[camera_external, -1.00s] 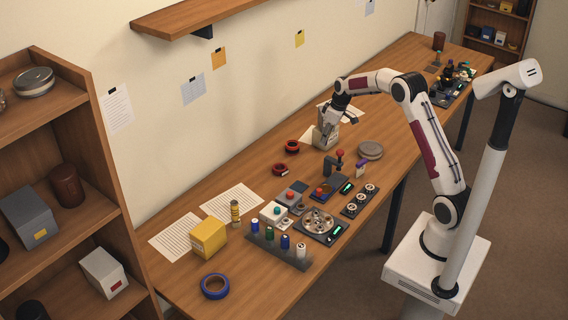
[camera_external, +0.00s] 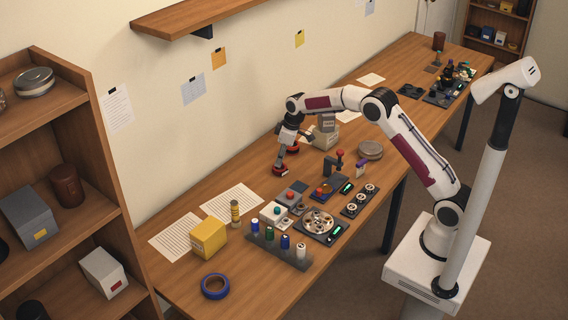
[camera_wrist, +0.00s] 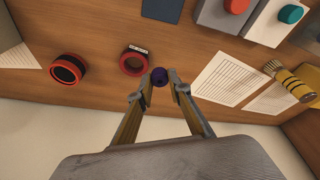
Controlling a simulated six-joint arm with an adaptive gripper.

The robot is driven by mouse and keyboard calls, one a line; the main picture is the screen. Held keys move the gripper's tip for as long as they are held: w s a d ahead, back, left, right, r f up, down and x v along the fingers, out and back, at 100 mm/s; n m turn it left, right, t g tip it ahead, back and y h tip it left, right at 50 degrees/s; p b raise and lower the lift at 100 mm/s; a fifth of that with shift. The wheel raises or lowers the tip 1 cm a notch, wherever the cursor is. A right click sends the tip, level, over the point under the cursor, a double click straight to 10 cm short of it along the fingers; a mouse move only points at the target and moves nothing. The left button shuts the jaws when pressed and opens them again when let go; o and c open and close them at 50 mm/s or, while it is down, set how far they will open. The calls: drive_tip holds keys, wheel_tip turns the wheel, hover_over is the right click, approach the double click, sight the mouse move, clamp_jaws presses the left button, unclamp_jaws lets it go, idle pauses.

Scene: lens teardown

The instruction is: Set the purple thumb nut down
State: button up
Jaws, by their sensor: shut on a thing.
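The purple thumb nut (camera_wrist: 159,77) is a small dark purple round piece between my fingertips in the wrist view. My gripper (camera_wrist: 160,80) is shut on it, above the wooden table (camera_wrist: 185,63). In the external view my gripper (camera_external: 278,162) is low over the table, by the two red rings. The nut cannot be made out there. I cannot tell whether the nut touches the table.
A paper sheet (camera_wrist: 228,80) and a yellow-banded cylinder (camera_wrist: 295,84) are to the right. Bare wood lies between the rings and the paper.

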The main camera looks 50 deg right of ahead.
drive_tip(key=w+a+r+m, duration=0.2)
drive_tip(key=w+a, duration=0.1)
drive_tip(key=a, duration=0.2)
drive_tip(key=shift+a+r+m, duration=0.15)
drive_tip(key=shift+a+m, duration=0.1)
drive_tip(key=shift+m, duration=0.05)
hover_over(264, 184)
drive_tip(key=shift+s+d+f, duration=0.1)
drive_tip(key=shift+s+f, duration=0.05)
drive_tip(key=shift+f, duration=1.1)
drive_tip(key=shift+s+f, duration=0.15)
drive_tip(key=shift+f, duration=1.1)
drive_tip(key=shift+f, duration=0.1)
drive_tip(key=shift+f, duration=2.4)
drive_tip(key=shift+f, duration=0.15)
